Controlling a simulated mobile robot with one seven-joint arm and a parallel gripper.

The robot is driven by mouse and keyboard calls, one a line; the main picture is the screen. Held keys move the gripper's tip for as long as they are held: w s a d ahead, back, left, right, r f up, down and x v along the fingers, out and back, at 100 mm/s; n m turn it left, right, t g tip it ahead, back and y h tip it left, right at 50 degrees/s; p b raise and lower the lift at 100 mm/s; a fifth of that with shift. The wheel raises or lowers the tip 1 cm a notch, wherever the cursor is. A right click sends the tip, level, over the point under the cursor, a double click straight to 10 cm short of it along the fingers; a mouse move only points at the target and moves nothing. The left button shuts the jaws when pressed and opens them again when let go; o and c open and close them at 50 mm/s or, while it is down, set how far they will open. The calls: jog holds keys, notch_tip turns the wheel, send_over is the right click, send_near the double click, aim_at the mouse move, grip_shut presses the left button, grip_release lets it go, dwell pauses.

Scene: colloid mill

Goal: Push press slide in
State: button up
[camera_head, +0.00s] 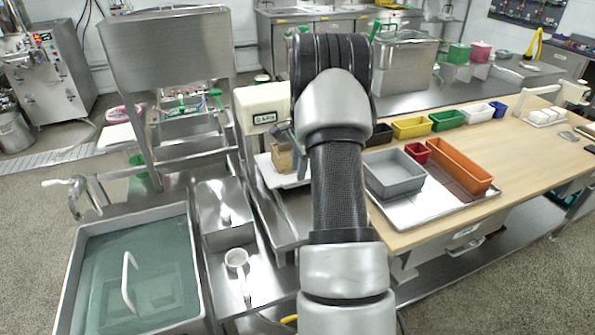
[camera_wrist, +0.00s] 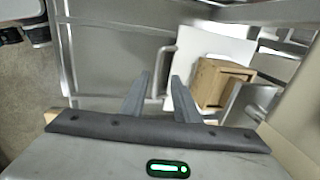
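A white plate (camera_head: 268,172), which looks like the press slide, sits under the front of the white press (camera_head: 262,108) with a small display. A wooden block or mould (camera_head: 283,157) rests on it. In the wrist view the white plate (camera_wrist: 215,48) and wooden mould (camera_wrist: 222,84) lie to the right of the fingers, and a thin metal bar handle (camera_wrist: 159,70) stands at the plate's left edge. My gripper (camera_wrist: 159,90) is open, its two fingers apart with nothing visibly held. The right finger overlaps the plate's edge in the picture; contact cannot be told. My arm hides part of the press in the head view.
A water-filled sink (camera_head: 190,255) is at the lower left, with a steel counter and white ladle (camera_head: 237,262) beside it. To the right, a wooden table (camera_head: 500,155) bears a metal tray (camera_head: 425,208) with grey, red and orange bins. A grey floor shows at the left.

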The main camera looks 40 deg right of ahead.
notch_tip(320, 180, up, 13)
jog(key=s+p, duration=0.2)
jog(key=p, duration=0.4)
jog(key=shift+a+f, duration=0.2)
jog(key=shift+a, duration=0.1)
jog(key=shift+s, duration=0.1)
